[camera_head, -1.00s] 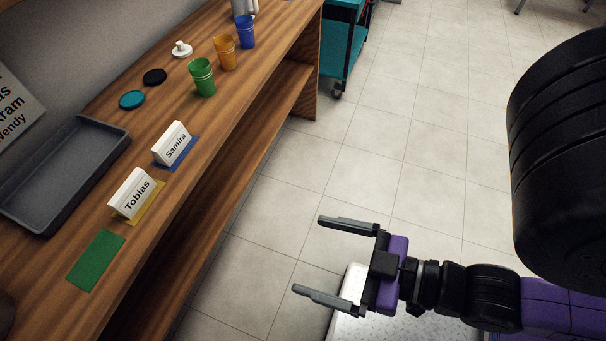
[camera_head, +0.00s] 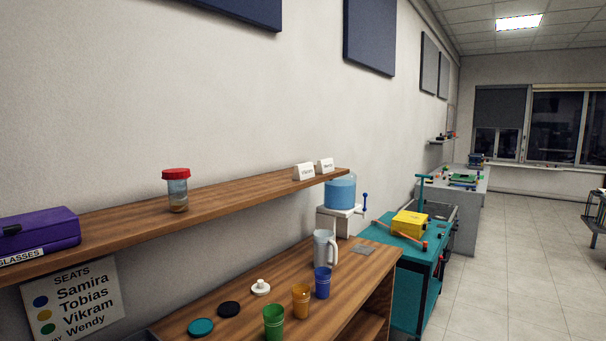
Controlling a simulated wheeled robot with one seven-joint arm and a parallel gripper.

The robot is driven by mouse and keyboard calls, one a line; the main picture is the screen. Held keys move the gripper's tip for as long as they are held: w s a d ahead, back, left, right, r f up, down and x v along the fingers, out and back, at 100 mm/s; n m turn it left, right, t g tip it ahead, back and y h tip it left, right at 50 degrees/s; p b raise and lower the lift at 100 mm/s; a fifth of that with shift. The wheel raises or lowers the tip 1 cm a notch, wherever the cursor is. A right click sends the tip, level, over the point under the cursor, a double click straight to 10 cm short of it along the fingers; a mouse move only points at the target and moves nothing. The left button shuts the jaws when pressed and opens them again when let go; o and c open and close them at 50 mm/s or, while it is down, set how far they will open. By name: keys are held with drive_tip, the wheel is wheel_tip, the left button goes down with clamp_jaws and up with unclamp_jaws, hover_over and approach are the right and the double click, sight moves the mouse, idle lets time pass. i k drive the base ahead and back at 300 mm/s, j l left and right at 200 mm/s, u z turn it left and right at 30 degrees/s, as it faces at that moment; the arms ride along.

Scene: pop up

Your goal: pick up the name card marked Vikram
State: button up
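Two small white name cards, a left card (camera_head: 304,172) and a right card (camera_head: 325,166), stand near the right end of the upper wooden shelf (camera_head: 240,187). Their lettering is too small to read, so I cannot tell whether either says Vikram. A seats sign (camera_head: 75,303) on the wall lists Samira with a blue dot, Tobias with a yellow dot, Vikram with a green dot, and Wendy below. My gripper is outside this view.
A purple glasses box (camera_head: 40,236) and a red-lidded jar (camera_head: 176,190) share the upper shelf. A teal cart (camera_head: 415,282) stands beyond; open floor lies right.

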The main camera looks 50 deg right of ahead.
sight(302, 172)
drive_tip(key=z, duration=0.35)
drive_tip(key=i+z, duration=0.1)
drive_tip(key=z, duration=0.3)
drive_tip(key=i+z, duration=0.15)
drive_tip(key=z, duration=0.25)
drive_tip(key=i+z, duration=0.15)
drive_tip(key=z, duration=0.25)
drive_tip(key=i+j+z, duration=0.1)
drive_tip(key=z, duration=0.3)
